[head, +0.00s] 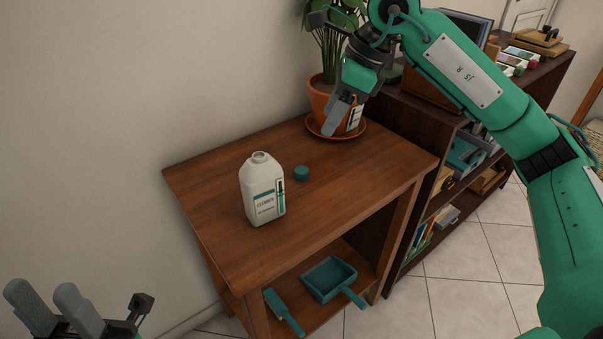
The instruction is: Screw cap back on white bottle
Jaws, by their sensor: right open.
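The white bottle (262,192) stands upright on the wooden table, with a bare, open neck and a label reading CLEANER. A teal cap (302,173) lies on the table just right of the bottle, apart from it. My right gripper (344,116) is open and empty, pointing down in front of the plant pot, behind and to the right of the cap. My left gripper (44,292) is at the lower left corner, well away from the bottle. Its two grey fingers stand apart with nothing visible between them.
The wooden table (360,172) has clear room around bottle and cap. A potted plant (321,98) stands on a saucer at its back. A dustpan (328,279) and brush (283,311) lie on the lower shelf. A dark bookcase (408,113) adjoins at right; a wall is behind.

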